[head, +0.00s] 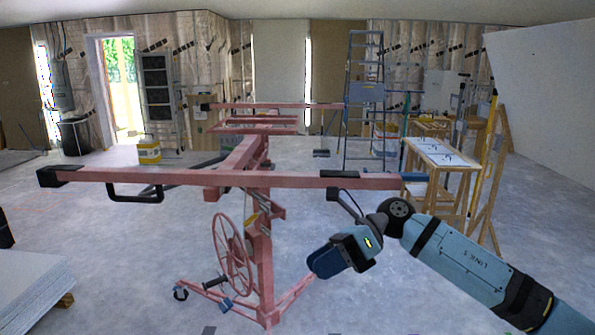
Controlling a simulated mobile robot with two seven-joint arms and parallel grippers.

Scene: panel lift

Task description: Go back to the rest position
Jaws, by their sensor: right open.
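The red spoked wheel (231,255) of the lift is left of the gripper. My left gripper is not in view.
Stacked white panels (30,285) lie at the lower left. A blue stepladder (364,100) and a wooden sawhorse table (440,155) stand behind, to the right. Open grey floor shows at left and far right.

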